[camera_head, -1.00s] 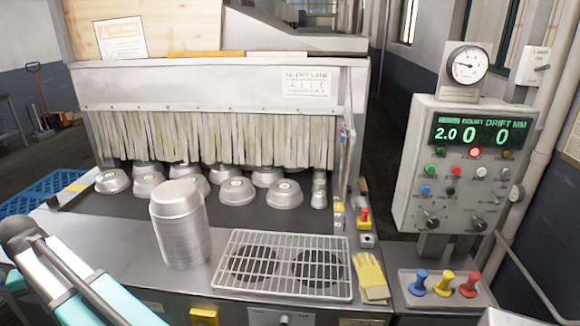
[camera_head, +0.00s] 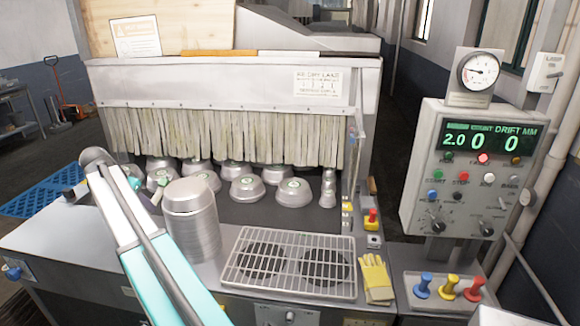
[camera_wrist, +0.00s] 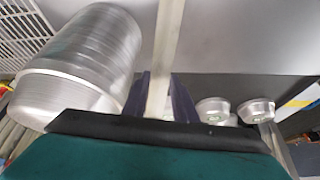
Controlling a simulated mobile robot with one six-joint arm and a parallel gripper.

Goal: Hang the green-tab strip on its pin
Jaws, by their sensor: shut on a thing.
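My gripper (camera_wrist: 158,95) is shut on a pale, narrow strip (camera_wrist: 168,40) in the wrist view. The strip stands up between the dark fingers and runs out of the top of the picture. No green tab shows on it, so I cannot tell whether it is the green-tab strip. In the head view my arm reaches in from the bottom left, and the fingers are not clear there. I cannot make out the pin in either view. A row of pale hanging strips (camera_head: 230,137) curtains the machine's opening.
A stack of metal pans (camera_head: 193,220) stands close to my arm; it also shows in the wrist view (camera_wrist: 85,60). Several pans (camera_head: 247,188) sit on the dark belt. A wire rack (camera_head: 290,264), yellow gloves (camera_head: 375,278) and a control box (camera_head: 470,180) lie to the right.

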